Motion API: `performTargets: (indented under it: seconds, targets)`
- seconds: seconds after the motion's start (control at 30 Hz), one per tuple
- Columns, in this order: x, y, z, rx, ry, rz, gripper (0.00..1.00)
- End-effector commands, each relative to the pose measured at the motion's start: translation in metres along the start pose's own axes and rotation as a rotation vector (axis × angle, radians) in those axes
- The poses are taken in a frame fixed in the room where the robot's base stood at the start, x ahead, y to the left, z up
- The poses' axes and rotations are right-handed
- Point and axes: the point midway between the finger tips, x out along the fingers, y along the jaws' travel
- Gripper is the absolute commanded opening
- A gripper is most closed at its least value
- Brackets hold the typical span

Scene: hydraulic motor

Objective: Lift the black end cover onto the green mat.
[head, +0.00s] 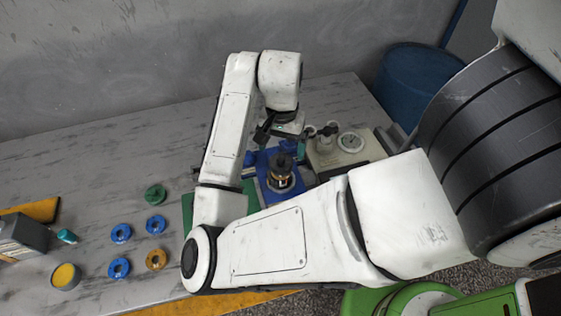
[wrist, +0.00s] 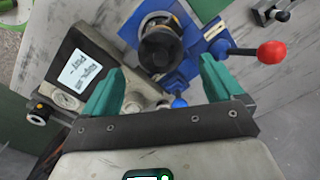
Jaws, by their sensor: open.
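The black end cover (head: 283,161) sits on top of the motor, which stands in a blue fixture (head: 263,162) on the bench. In the wrist view the cover (wrist: 160,48) is a round black piece with a raised middle, beyond the fingertips and near the top. My gripper (wrist: 162,85) is open, with green fingers apart and nothing between them. In the head view it hangs behind and slightly above the motor, partly hidden by my arm. The green mat (head: 187,206) lies left of the fixture, partly hidden by my arm.
A grey-beige unit with a gauge (head: 350,142) stands right of the fixture. In the wrist view a red-knobbed lever (wrist: 271,54) sticks out from the fixture. Green, blue and orange rings (head: 155,225) and a yellow-topped cup (head: 65,276) lie at the left. The bench's back left is clear.

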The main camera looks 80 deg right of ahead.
Motion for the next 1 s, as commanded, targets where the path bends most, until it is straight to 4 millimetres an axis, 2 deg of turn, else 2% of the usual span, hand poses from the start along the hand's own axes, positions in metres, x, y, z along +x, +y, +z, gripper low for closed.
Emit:
performTargets:
  seconds: [0.33,0.63,1.0]
  targets:
    - [0.044,-0.001,0.001,-0.002,-0.003,0.003,0.94]
    - [0.049,-0.001,0.000,-0.001,-0.002,0.001,0.94]
    - [0.049,-0.001,0.000,-0.001,-0.002,0.002,0.59]
